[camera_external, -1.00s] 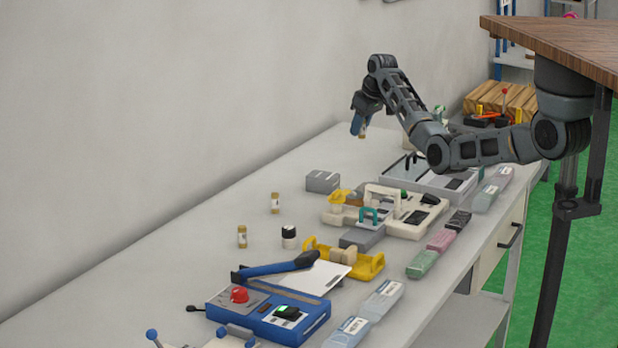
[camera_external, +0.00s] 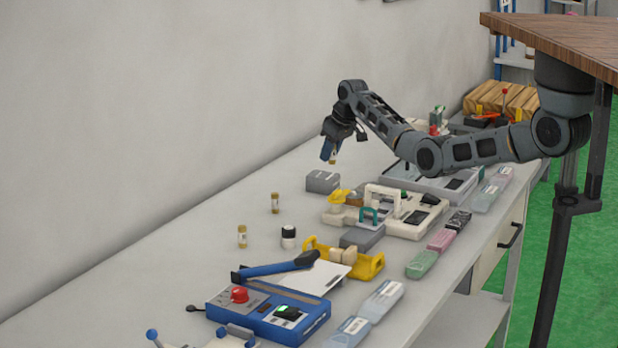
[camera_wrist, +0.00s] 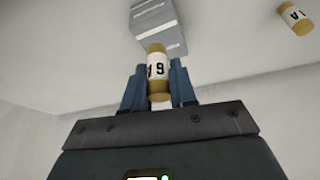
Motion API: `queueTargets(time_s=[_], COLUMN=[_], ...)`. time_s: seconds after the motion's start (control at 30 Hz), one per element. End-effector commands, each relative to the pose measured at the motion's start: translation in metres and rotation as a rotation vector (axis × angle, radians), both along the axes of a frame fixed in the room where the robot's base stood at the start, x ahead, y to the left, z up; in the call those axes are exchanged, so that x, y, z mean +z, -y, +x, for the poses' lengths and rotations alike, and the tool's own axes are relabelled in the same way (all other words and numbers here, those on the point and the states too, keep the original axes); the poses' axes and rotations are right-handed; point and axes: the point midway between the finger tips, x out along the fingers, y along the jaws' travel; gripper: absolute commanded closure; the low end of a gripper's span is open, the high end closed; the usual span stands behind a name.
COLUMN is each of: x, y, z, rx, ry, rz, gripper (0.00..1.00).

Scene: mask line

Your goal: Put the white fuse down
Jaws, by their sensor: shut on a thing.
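My gripper (camera_external: 329,152) is shut on the white fuse, a small cylinder with a white label and brass-coloured ends. The fuse (camera_external: 333,157) hangs above the bench near the grey block. In the wrist view the white fuse (camera_wrist: 157,72) is pinched between the blue fingers of my gripper (camera_wrist: 158,82), with part of its label showing.
A grey block (camera_external: 322,181) stands below and near the gripper; it also shows in the wrist view (camera_wrist: 158,25). Two similar fuses stand upright on the bench, one (camera_external: 275,203) behind the other (camera_external: 242,237). A black-and-white knob (camera_external: 288,236) stands beside them. Bare bench lies along the wall.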

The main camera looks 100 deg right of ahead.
Motion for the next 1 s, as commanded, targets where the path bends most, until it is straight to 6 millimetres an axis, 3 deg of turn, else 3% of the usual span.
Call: queueTargets(time_s=[0.3, 0.67, 0.7, 0.93, 1.0], x=[-0.037, -0.041, -0.041, -0.041, -0.040], y=[-0.001, 0.000, 0.000, 0.000, 0.000], z=[-0.001, -0.001, -0.001, -0.001, -0.001], rx=[0.000, 0.000, 0.000, 0.000, 0.000], ry=[0.000, 0.000, -0.001, 0.000, 0.000], rz=[0.002, 0.001, 0.001, 0.001, 0.001], gripper=[1.00, 1.00, 0.71, 0.49, 0.48])
